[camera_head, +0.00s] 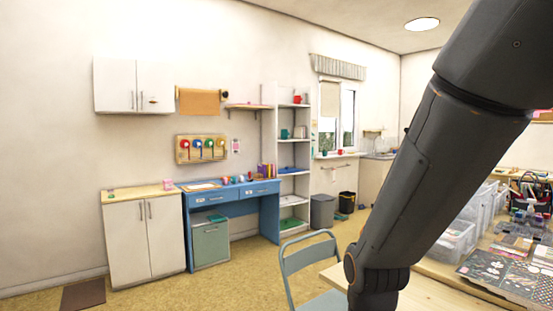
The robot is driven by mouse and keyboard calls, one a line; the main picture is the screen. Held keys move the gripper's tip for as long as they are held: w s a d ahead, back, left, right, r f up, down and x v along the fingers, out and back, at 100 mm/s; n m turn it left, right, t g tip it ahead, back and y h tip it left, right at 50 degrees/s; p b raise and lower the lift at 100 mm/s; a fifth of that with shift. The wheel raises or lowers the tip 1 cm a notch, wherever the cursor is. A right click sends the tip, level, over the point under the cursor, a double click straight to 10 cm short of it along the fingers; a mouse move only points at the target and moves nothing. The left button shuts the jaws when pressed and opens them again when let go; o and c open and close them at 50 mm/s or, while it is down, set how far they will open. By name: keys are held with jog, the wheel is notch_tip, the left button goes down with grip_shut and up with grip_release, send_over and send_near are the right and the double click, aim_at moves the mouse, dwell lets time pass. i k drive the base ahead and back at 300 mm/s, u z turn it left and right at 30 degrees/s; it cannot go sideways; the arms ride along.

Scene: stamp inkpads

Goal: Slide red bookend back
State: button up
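I cannot make out a red bookend for sure in the head view. A small row of upright books (267,171) stands at the right end of the blue desk (231,208), too small to tell what holds it. A small red object (297,99) sits on an upper board of the white shelf unit (270,143), and it looks more like a cup. My dark arm crosses the right side of the view, close to the camera. My gripper is out of view, beyond the bottom edge.
A blue chair (308,262) stands by a light wooden table (425,291) at the lower middle. Clear plastic bins (455,240) and craft supplies crowd the right side. A white cabinet (146,240) stands left of the desk. The floor (230,287) before the desk is clear.

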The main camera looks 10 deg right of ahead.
aim_at(296, 99)
jog(key=u, duration=0.6)
jog(key=i, duration=5.45)
jog(key=z, duration=2.1)
jog(key=i, duration=0.4)
jog(key=z, duration=0.05)
